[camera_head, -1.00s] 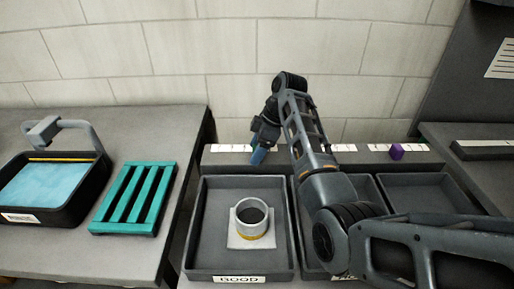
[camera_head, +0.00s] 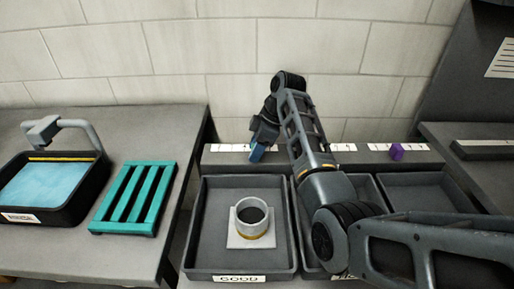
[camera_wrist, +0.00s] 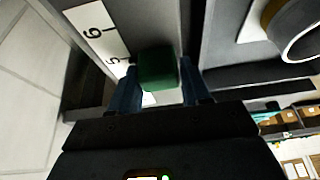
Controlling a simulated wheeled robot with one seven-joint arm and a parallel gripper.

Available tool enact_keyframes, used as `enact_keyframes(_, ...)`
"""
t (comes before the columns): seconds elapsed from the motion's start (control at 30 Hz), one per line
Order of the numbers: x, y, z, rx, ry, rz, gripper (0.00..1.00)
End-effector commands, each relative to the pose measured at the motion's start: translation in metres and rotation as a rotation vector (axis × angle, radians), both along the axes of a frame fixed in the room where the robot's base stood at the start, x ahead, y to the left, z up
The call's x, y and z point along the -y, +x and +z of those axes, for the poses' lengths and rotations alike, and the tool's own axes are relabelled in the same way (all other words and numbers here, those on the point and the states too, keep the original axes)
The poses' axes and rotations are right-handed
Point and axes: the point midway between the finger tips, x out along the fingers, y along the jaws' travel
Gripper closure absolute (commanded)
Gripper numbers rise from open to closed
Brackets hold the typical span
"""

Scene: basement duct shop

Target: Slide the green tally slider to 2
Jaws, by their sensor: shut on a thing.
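The green tally slider (camera_wrist: 158,70) is a small block on the ledge with a numbered white strip (camera_wrist: 93,30). In the wrist view my gripper (camera_wrist: 160,84) is shut on it, a blue finger on each side. The printed digits that show beside the slider look like 6 and 5, with the 5 nearer; other digits are hidden by my gripper. In the head view my gripper (camera_head: 257,152) is low over the left part of the long grey ledge (camera_head: 350,158), and the green slider is hidden there.
A purple slider (camera_head: 396,151) sits farther right on the ledge. In front are grey trays; the left tray (camera_head: 196,235), labelled GOOD, holds a grey ring fitting (camera_head: 239,217). A teal rack (camera_head: 116,199) and black basin (camera_head: 72,205) stand on the left table.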

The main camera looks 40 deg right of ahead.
Motion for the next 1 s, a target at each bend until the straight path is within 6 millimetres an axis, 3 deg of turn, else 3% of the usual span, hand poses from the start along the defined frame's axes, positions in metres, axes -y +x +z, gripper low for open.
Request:
enact_keyframes(0.43, -0.087, 0.064, 0.0, 0.003, 0.0, 0.004, 1.0)
enact_keyframes(0.87, -0.1, 0.073, 0.002, 0.007, 0.001, 0.001, 1.0)
enact_keyframes(0.9, -0.1, 0.073, 0.002, 0.008, 0.0, 0.002, 0.51)
enact_keyframes(1.0, -0.1, 0.073, 0.002, 0.006, 0.0, 0.001, 0.41)
